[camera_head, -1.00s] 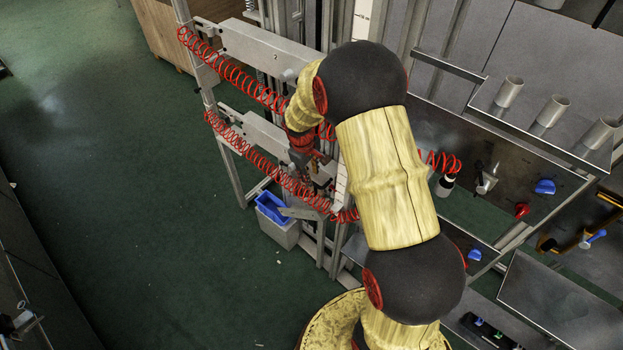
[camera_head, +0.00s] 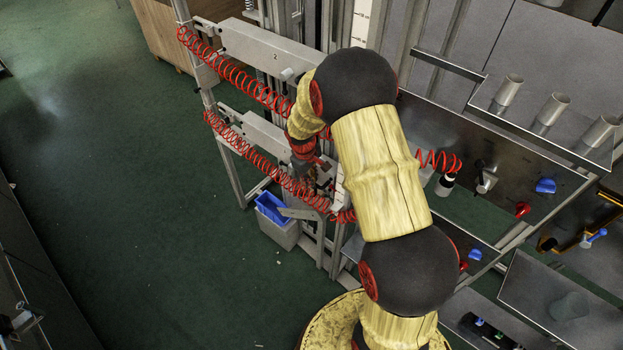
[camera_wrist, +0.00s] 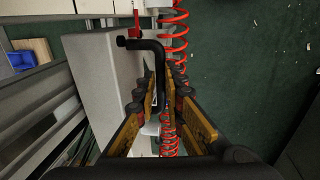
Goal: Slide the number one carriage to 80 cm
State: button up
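The lower grey carriage beam (camera_head: 250,132) carries no number that I can read. The upper beam (camera_head: 265,45) is marked 2. In the wrist view a grey box-shaped part (camera_wrist: 95,75) lies left of my gripper, with a bent black handle (camera_wrist: 146,44) beside it. My gripper (camera_wrist: 162,85) has its fingers on both sides of the handle's long leg, close together. Whether they press on it is unclear. In the head view my gripper (camera_head: 316,182) is at the lower beam's right end, partly hidden by my arm. A white scale strip (camera_head: 361,22) shows on the upright; its reading is too small.
Red coiled hoses (camera_head: 260,160) run along both beams. A grey bin with a blue insert (camera_head: 274,212) stands below. Metal panels and a shelf with cups (camera_head: 509,90) stand at the right. Green floor (camera_head: 130,220) is free at the left.

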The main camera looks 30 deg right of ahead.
grip_shut()
dwell(0.3)
notch_tip(320, 180, down, 11)
jog(key=b, duration=0.5)
jog(key=shift+s+r, duration=0.15)
jog(key=shift+s, duration=0.05)
jog(key=shift+o, duration=1.5)
grip_release()
jog(key=shift+w, duration=0.1)
jog(key=shift+o, duration=1.4)
jog(key=shift+w, duration=0.1)
jog(key=shift+r, duration=0.15)
